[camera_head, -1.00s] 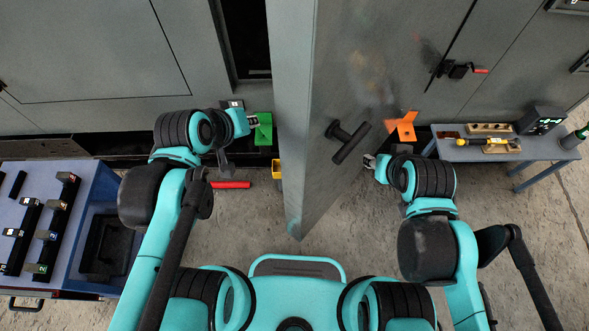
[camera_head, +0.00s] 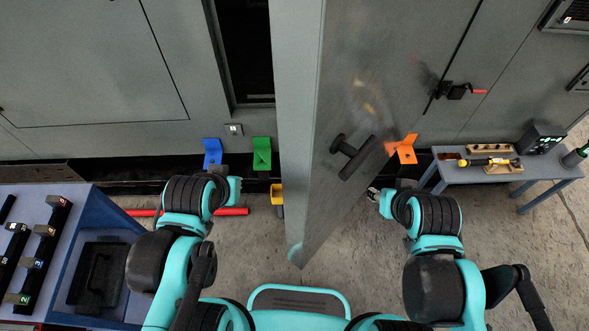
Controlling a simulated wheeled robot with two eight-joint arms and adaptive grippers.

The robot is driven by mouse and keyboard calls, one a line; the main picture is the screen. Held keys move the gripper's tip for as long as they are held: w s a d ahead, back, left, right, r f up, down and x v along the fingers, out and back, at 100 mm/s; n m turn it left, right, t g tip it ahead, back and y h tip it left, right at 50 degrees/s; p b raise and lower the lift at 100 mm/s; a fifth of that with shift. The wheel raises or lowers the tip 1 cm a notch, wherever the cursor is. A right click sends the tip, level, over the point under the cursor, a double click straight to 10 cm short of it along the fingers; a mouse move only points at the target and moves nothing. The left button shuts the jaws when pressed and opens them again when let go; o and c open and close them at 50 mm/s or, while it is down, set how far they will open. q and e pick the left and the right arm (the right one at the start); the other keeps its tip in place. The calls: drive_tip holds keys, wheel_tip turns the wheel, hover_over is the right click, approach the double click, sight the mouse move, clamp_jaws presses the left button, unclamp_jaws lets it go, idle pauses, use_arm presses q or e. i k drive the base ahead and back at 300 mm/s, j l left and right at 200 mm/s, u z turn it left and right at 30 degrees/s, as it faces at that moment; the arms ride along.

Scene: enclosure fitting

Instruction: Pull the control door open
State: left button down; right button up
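The control door (camera_head: 335,110) is a tall grey panel that stands swung out from the cabinet, seen nearly edge-on, with a dark opening (camera_head: 246,50) to its left. A black handle (camera_head: 352,157) sits on its right face. My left gripper (camera_head: 222,174) is to the left of the door, low and apart from it; its fingers are largely hidden by my wrist. My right gripper (camera_head: 373,193) is to the right of the door, below the handle and not on it. Its fingertips are small, and I cannot tell whether they are parted.
Blue (camera_head: 212,152), green (camera_head: 262,153) and orange (camera_head: 403,149) brackets line the cabinet base, with a yellow piece (camera_head: 277,194) near the door. A red bar (camera_head: 232,211) lies behind my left wrist. A blue bench (camera_head: 105,200) stands left, a small tool table (camera_head: 455,170) right.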

sight(351, 72)
drive_tip(key=j+z, duration=0.75)
drive_tip(key=k+j+z, duration=0.2)
drive_tip(key=k, duration=0.25)
drive_tip(key=j, duration=0.1)
